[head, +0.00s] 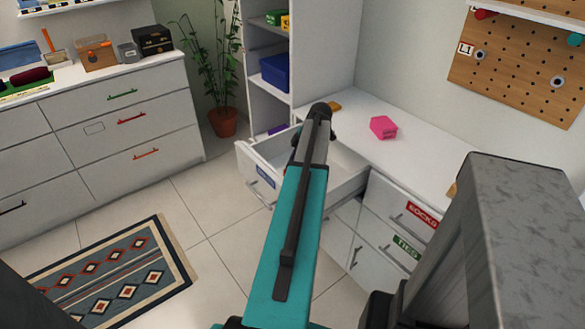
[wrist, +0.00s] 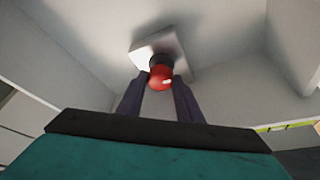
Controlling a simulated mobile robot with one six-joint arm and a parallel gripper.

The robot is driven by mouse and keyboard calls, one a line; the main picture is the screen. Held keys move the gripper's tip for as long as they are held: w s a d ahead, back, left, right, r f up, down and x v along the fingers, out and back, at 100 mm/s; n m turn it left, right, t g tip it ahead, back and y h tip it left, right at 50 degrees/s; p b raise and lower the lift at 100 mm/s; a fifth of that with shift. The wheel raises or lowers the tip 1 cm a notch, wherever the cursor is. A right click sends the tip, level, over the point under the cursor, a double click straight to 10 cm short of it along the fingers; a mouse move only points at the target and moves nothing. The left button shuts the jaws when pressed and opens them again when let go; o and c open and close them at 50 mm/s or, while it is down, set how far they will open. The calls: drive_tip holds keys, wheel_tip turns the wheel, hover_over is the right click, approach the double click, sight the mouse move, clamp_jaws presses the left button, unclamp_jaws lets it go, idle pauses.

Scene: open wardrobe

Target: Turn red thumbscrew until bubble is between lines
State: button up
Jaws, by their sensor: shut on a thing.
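The red thumbscrew (wrist: 161,77) shows in the wrist view, with a dark collar behind it and a pale square plate (wrist: 143,46) around its base. My gripper (wrist: 159,86) has one dark finger on each side of the thumbscrew and is shut on it. In the head view my teal arm reaches toward the open white drawer (head: 262,178), and the gripper and thumbscrew are hidden behind the arm. I cannot make out a bubble or its lines in either view.
A white counter (head: 415,150) with a pink object (head: 383,127) lies right of the drawer. Closed drawers labelled SOCKS (head: 421,215) and TIES (head: 406,246) are below it. A shelf unit (head: 257,75) stands behind. The tiled floor (head: 215,215) at left is open, with a patterned rug (head: 110,275).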

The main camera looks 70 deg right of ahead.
drive_tip(key=shift+s+a, duration=0.1)
drive_tip(key=shift+s, duration=0.1)
drive_tip(key=o, duration=1)
drive_tip(key=shift+o, duration=0.2)
drive_tip(key=shift+w, duration=0.1)
drive_tip(key=shift+r, duration=0.1)
drive_tip(key=v, duration=1.3)
drive_tip(key=shift+r+b, duration=0.3)
drive_tip(key=shift+b, duration=0.05)
